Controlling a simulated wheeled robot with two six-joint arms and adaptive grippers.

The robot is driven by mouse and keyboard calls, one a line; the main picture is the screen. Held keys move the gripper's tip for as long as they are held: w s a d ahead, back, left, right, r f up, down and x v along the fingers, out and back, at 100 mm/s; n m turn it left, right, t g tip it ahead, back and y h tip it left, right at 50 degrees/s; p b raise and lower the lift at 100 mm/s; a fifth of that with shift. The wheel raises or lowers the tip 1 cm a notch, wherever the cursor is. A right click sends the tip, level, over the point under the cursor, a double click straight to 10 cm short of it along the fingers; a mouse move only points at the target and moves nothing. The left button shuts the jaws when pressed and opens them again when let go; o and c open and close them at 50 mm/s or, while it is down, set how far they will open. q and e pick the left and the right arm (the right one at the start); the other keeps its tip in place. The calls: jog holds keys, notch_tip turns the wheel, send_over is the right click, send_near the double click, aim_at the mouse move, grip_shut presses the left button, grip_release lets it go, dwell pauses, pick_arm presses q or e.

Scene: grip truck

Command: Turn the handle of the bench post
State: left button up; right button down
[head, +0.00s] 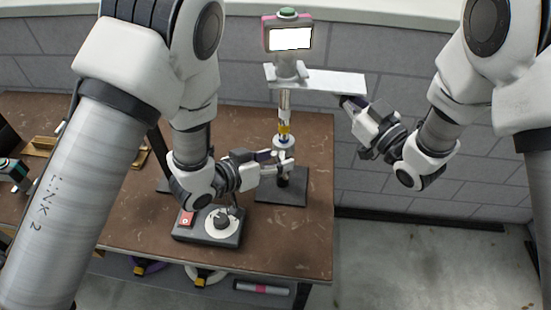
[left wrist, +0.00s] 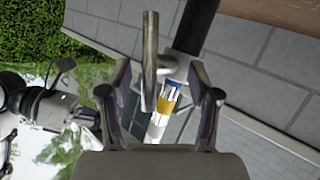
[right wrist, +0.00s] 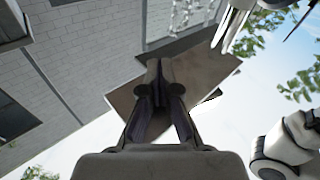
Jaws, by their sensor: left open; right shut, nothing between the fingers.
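The bench post (head: 285,128) stands on a black base plate (head: 290,192) at the right part of the brown bench. It has a yellow band and a bluish-white collar. My left gripper (head: 284,160) is at the lower post, beside the collar. In the left wrist view the silver bar handle (left wrist: 149,60) lies between the open fingers (left wrist: 160,85), with a gap visible on both sides. The post's yellow and blue bands (left wrist: 165,103) show behind it. My right gripper (head: 347,101) is shut and empty, below the right end of a white plate; its closed fingers also show in the right wrist view (right wrist: 158,85).
A pink-framed screen (head: 290,38) and the white plate (head: 335,82) sit above the post. Open floor lies to the right.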

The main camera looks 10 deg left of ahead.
pick_arm(q)
jog(key=v, duration=0.7)
jog(key=shift+w+a+f, duration=0.1)
jog(key=shift+w+a, duration=0.05)
jog(key=c, duration=0.8)
jog(key=shift+w+a+f+n+y, duration=0.3)
jog(key=shift+w+a+f, duration=0.05)
jog(key=shift+w, duration=0.05)
grip_shut()
jog(key=w+a+f+n+g+y, duration=0.2)
jog(key=a+n+g+y, duration=0.15)
jog(key=a+n, duration=0.25)
jog(key=w+a+f+n+g+y, duration=0.2)
jog(key=a+f+n+g+y, duration=0.1)
jog(key=a+n+y, duration=0.25)
jog(key=d+r+n+g+h, duration=0.5)
jog(key=d+r+n+h, duration=0.3)
jog(key=r, duration=0.6)
jog(key=w+x, duration=0.1)
jog(key=x, duration=0.9)
jog(key=shift+y, duration=0.4)
